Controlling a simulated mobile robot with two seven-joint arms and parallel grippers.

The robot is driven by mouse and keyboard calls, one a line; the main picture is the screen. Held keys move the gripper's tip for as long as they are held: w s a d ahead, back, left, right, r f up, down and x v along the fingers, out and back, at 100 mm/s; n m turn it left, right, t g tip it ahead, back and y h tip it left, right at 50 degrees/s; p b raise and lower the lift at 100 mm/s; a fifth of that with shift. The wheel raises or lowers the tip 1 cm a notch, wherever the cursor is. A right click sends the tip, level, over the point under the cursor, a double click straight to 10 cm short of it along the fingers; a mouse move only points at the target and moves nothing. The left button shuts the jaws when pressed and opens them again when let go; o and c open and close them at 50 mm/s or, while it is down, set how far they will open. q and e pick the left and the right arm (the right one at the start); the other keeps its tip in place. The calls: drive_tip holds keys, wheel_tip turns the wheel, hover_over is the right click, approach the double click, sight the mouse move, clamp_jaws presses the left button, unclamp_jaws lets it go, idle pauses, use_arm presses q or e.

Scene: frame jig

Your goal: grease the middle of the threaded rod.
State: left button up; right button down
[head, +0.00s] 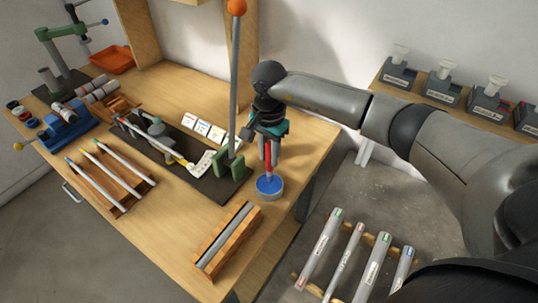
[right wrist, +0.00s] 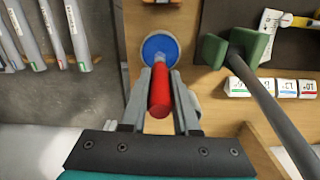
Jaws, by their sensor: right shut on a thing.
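My right gripper (head: 268,152) is shut on a red handle (head: 268,158), likely a brush, above the front right part of the bench. The handle also shows between the fingers in the right wrist view (right wrist: 160,92). Below it stands a round tin (head: 270,195) with a blue inside, also in the right wrist view (right wrist: 164,50). The handle's lower end lines up with the tin; I cannot tell whether it touches the blue. A grey rod (head: 228,233) lies in a wooden trough at the bench's front; its thread is too small to make out. My left gripper is not in view.
A tall grey lever (head: 234,80) with an orange knob rises from a green bracket (head: 230,166) close left of my right gripper. A rack of coloured-tip rods (head: 110,178) and a blue vise (head: 65,128) are further left. Labelled bars (head: 345,250) lie at the lower right.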

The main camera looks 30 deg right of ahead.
sight(269, 143)
drive_tip(key=shift+r+p, duration=1.45)
drive_tip(key=shift+r, duration=1.2)
drive_tip(key=shift+f, duration=0.1)
